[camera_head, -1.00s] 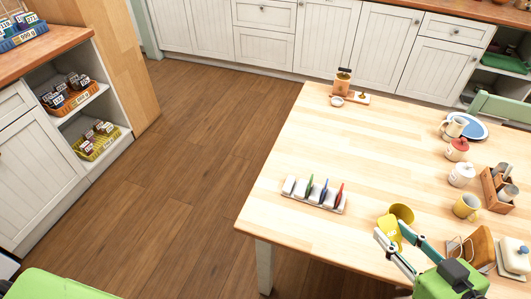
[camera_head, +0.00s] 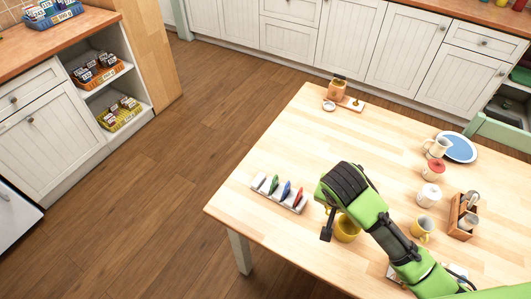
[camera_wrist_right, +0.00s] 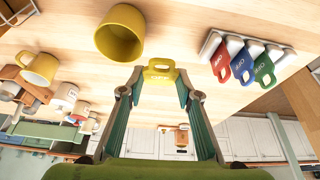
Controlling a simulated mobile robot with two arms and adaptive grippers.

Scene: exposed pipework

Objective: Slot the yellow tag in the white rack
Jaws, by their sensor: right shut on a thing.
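The yellow tag (camera_wrist_right: 160,72) is held between the fingertips of my right gripper (camera_wrist_right: 160,84) in the right wrist view, with its handle-like cut-out visible. The white rack (camera_head: 257,181) stands near the table's left front edge, just left of my right gripper (camera_head: 327,222). It holds a green tag (camera_head: 273,184), a blue tag (camera_head: 285,190) and a red tag (camera_head: 298,197) upright. The rack also shows in the right wrist view (camera_wrist_right: 210,45), apart from the yellow tag. My left gripper is out of view.
A yellow cup (camera_head: 347,229) stands close beside my right gripper, partly covered by it. A second yellow mug (camera_head: 422,230), a wooden caddy (camera_head: 460,222) and white jars are further right.

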